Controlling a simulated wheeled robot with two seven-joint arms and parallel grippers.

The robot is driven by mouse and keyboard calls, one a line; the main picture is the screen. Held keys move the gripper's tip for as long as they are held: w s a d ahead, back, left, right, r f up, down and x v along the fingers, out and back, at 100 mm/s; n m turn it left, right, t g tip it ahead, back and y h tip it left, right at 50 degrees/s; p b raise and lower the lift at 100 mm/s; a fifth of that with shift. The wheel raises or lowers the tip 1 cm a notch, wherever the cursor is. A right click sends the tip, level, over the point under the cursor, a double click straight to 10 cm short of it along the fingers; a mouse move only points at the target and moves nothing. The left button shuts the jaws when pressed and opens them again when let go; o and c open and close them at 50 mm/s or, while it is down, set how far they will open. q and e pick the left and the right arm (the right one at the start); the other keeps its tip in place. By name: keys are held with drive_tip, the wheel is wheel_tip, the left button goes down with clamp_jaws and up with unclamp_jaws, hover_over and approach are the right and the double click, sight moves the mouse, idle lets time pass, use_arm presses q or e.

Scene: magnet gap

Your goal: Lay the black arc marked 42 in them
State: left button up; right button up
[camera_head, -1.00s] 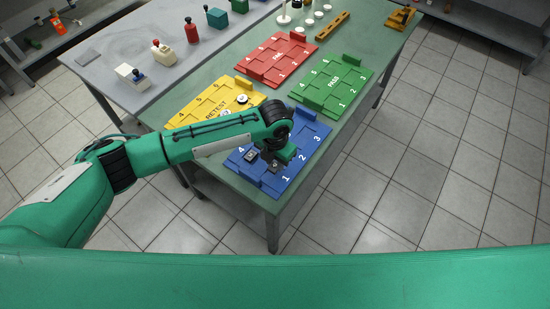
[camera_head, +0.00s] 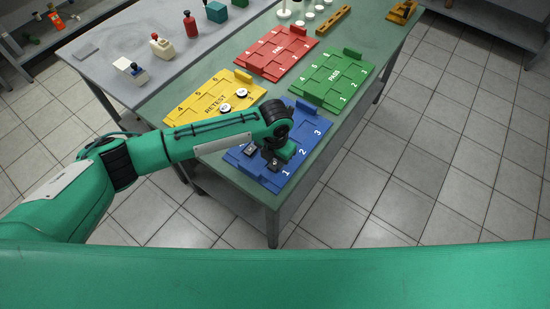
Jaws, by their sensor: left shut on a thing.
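My left gripper (camera_head: 275,154) is low over the blue tray (camera_head: 313,117) at the front of the green table. Its fingers point down and are mostly hidden by the wrist. It is shut on a small dark piece (camera_head: 274,164) close to the tray surface, near the mark 1. I cannot tell whether the piece touches the tray. A second small dark piece (camera_head: 249,151) with a light top lies on the tray just left of the gripper. Both are too small for me to read a 42 or tell an arc shape. My right gripper is not in view.
A yellow RETEST tray (camera_head: 187,110) with two white round pieces (camera_head: 241,93) lies behind my arm. A green PASS tray (camera_head: 325,87) and a red FAIL tray (camera_head: 262,62) lie farther back. A grey table (camera_head: 110,37) with bottles and boxes adjoins at left.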

use_arm(q)
drive_tip(key=shift+f, duration=0.2)
idle(0.3)
drive_tip(key=o, duration=1)
drive_tip(key=c, duration=0.5)
wheel_tip(320, 180, up, 5)
drive_tip(key=p, duration=0.4)
drive_tip(key=shift+f, duration=0.15)
drive_tip(key=o, duration=0.5)
